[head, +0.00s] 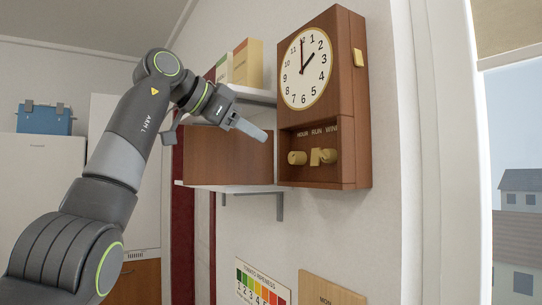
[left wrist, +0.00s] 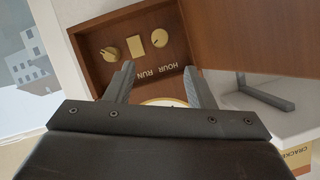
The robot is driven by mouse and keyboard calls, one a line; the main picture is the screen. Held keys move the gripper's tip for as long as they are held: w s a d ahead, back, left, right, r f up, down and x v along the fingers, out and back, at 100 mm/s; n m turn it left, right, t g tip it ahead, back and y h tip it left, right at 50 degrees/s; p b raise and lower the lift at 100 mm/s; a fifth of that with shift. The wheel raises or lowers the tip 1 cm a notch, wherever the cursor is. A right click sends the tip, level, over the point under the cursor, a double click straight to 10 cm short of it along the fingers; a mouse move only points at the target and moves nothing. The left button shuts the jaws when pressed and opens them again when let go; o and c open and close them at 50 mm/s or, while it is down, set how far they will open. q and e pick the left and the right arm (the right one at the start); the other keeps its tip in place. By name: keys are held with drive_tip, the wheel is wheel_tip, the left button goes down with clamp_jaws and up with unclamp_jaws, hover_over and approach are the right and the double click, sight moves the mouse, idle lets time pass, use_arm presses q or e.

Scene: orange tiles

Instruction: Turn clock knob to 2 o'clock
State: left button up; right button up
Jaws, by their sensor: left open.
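A brown wooden wall clock (head: 353,90) hangs at the upper right of the head view. Its white dial (head: 297,88) has a long hand near 12 and a short hand pointing up-right, around 1 to 2. My left gripper (head: 262,134) is open and empty, left of the recess, apart from the knobs; also in the wrist view (left wrist: 158,68).
A wall shelf with a brown box (head: 228,155) is left of the clock, close behind my left gripper. Upright boxes (head: 247,63) stand on the shelf above. A colour chart (head: 262,284) and a wooden board (head: 330,290) are below. A window (head: 515,190) is at right.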

use_arm(q)
drive_tip(key=v, duration=0.5)
drive_tip(key=shift+s+a+r+b, duration=0.1)
drive_tip(key=shift+s+a+b, duration=0.1)
drive_tip(key=shift+b, duration=0.2)
